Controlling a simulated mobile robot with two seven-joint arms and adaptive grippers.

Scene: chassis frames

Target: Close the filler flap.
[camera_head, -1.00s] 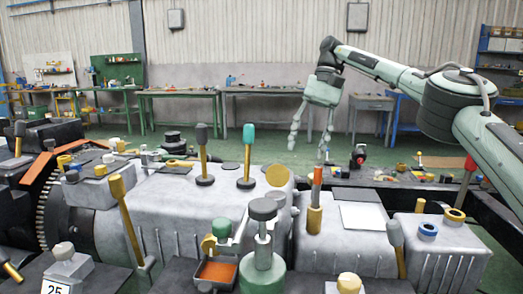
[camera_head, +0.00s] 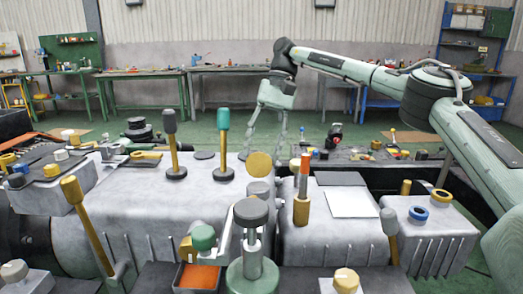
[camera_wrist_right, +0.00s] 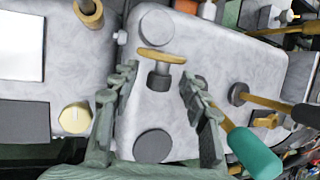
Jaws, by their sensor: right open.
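The filler flap appears to be the round yellow disc (camera_head: 259,165), standing up on the grey housing behind a round grey disc (camera_head: 258,188). In the right wrist view the yellow disc (camera_wrist_right: 160,56) shows nearly edge-on, with a dark knob (camera_wrist_right: 158,81) on its near side. The grey disc (camera_wrist_right: 157,27) lies flat beyond it. My right gripper (camera_head: 264,152) is open and empty, pointing down behind the flap. In the right wrist view the flap lies between the lines of its fingers (camera_wrist_right: 158,72); contact does not show. My left gripper is not in view.
A teal-topped lever (camera_head: 222,140) and a grey-topped lever (camera_head: 171,140) stand left of the flap. An orange-topped post (camera_head: 303,180) stands to its right. A green-knobbed part (camera_head: 204,238) and a grey-capped green post (camera_head: 252,248) stand in front.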

